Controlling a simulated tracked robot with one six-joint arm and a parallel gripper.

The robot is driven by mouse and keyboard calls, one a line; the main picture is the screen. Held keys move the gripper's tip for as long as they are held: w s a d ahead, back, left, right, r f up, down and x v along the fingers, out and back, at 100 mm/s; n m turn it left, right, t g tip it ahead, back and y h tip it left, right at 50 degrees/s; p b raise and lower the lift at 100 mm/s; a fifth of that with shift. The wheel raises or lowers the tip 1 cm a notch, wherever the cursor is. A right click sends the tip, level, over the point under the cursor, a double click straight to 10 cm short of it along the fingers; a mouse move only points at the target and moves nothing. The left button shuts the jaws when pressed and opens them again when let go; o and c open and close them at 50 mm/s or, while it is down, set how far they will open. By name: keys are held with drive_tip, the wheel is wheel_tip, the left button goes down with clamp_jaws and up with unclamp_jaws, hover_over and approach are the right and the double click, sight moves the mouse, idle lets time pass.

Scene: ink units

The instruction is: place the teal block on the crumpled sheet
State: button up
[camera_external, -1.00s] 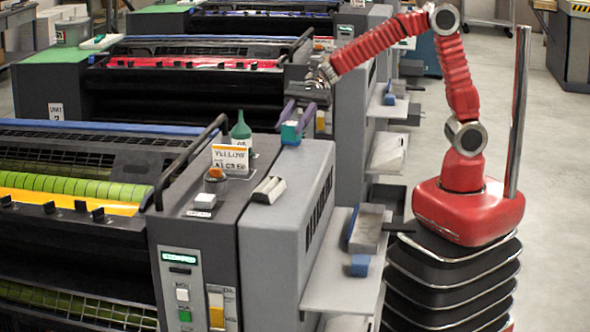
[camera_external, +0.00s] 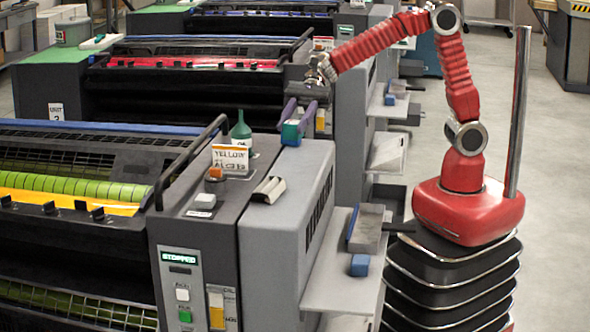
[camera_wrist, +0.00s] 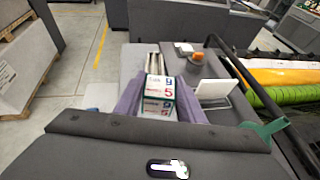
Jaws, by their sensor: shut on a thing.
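My gripper (camera_external: 298,117), with purple fingers, is shut on the teal block (camera_external: 290,133) over the back part of the grey cabinet top. In the wrist view the block (camera_wrist: 158,100) sits between the purple fingers and shows white printed faces with red and blue marks. I cannot tell whether its underside touches the cabinet. A pale, curled piece (camera_external: 268,190) lies on the cabinet top, in front of the block in the external view. It may be the crumpled sheet, but its shape is too small to be sure.
A yellow-lettered card (camera_external: 230,158), a green bottle (camera_external: 240,131) and a small jar with an orange top (camera_external: 215,178) stand left of the gripper. A tray (camera_external: 368,228) and a blue block (camera_external: 359,265) are on the lower side shelf (camera_external: 335,290).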

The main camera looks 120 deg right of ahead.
drive_tip(key=w+a+n, duration=0.1)
drive_tip(key=w+a, duration=0.2)
drive_tip(key=w+a+g+y, duration=0.1)
drive_tip(key=w+a, duration=0.2)
drive_tip(key=w+a+n+y, duration=0.1)
drive_tip(key=w+a, duration=0.2)
drive_tip(key=w, duration=0.1)
drive_tip(key=shift+w+a+f+n+g, duration=0.1)
drive_tip(key=shift+f+n+g, duration=0.1)
drive_tip(key=shift+n+g, duration=0.1)
drive_tip(key=w+a+r, duration=0.2)
drive_tip(key=w+r, duration=0.2)
drive_tip(key=w, duration=0.1)
drive_tip(key=shift+r, duration=0.35)
hover_over(268, 184)
drive_tip(key=shift+d+f, duration=0.15)
drive_tip(key=shift+f, duration=2.4)
drive_tip(key=shift+f, duration=2.5)
